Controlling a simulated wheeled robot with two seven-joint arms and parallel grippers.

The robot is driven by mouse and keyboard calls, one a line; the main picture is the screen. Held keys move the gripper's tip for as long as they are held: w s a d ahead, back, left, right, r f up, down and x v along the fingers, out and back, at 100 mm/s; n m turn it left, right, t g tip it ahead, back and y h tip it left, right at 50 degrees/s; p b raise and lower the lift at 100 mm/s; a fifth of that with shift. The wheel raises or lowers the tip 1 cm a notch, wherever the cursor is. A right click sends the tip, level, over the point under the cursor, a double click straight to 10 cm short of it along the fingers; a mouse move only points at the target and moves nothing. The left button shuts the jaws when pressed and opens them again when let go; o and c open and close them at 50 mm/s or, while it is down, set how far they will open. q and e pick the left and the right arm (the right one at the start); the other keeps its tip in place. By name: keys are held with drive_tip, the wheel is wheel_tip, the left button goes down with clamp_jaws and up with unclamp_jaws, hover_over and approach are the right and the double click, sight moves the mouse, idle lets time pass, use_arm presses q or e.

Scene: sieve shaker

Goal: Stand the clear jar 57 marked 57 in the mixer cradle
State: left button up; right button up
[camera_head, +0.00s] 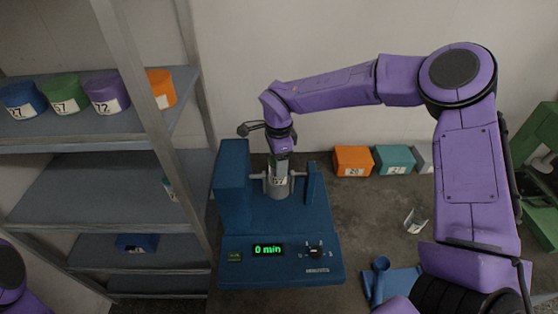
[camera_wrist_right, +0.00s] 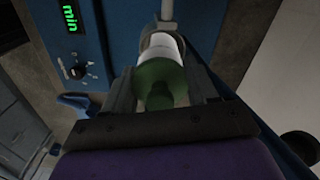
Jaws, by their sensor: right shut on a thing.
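The blue mixer (camera_head: 275,228) stands on the bench, its display reading 0 min. Its grey cradle (camera_head: 266,182) sits between the tall left post and the smaller right post. The jar (camera_head: 279,181), with a pale label whose number is hard to read, is upright at the cradle, which appears to surround it. Whether its base rests on anything is hidden. My right gripper (camera_head: 281,155) points down from above and is shut on the jar's top. In the right wrist view, the jar's green top (camera_wrist_right: 158,85) is between the fingers, with the white label beyond. My left gripper is out of view.
Shelves at left hold several numbered tubs, including a purple one (camera_head: 106,91). An orange box (camera_head: 353,160) and a teal box (camera_head: 394,159) stand right of the mixer. A small clear item (camera_head: 415,220) and a blue stand (camera_head: 381,275) lie nearer.

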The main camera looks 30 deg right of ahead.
drive_tip(key=shift+f, duration=0.1)
drive_tip(key=shift+f+b, duration=0.45)
drive_tip(key=shift+f, duration=0.45)
drive_tip(key=shift+f, duration=0.15)
drive_tip(key=shift+f, duration=0.45)
idle(0.5)
drive_tip(key=o, duration=1.1)
drive_tip(key=shift+c, duration=0.2)
drive_tip(key=shift+o, duration=0.7)
drive_tip(key=shift+s+r, duration=0.1)
drive_tip(key=shift+s, duration=0.05)
drive_tip(key=shift+r, duration=0.1)
